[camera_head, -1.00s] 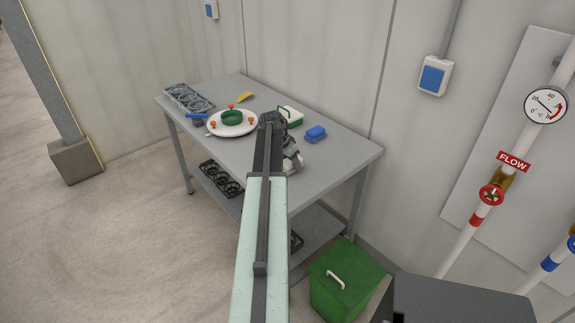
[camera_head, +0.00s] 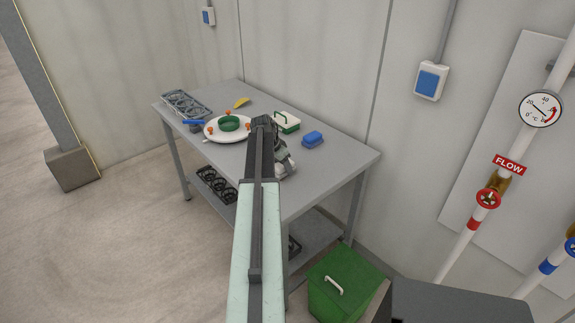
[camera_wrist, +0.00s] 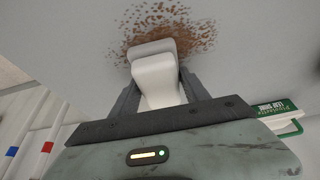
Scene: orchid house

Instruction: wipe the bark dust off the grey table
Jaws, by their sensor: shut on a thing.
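The grey table (camera_head: 325,172) stands against the wall. In the wrist view, brown bark dust (camera_wrist: 165,28) lies in a speckled patch on the grey top (camera_wrist: 70,45). My gripper (camera_wrist: 160,95) is shut on a white block-like thing (camera_wrist: 155,75) with a broad, rounded end. That end overlaps the near part of the dust patch in the picture; I cannot tell whether it touches the table. In the head view, my arm hides most of the gripper (camera_head: 283,165) and the dust.
A white plate (camera_head: 215,135) with a green ring, a blue sponge-like block (camera_head: 313,139), a green-and-white box (camera_head: 288,124), a yellow object (camera_head: 241,102) and a wire rack (camera_head: 180,100) are on the table. A green bin (camera_head: 345,275) stands by its right end.

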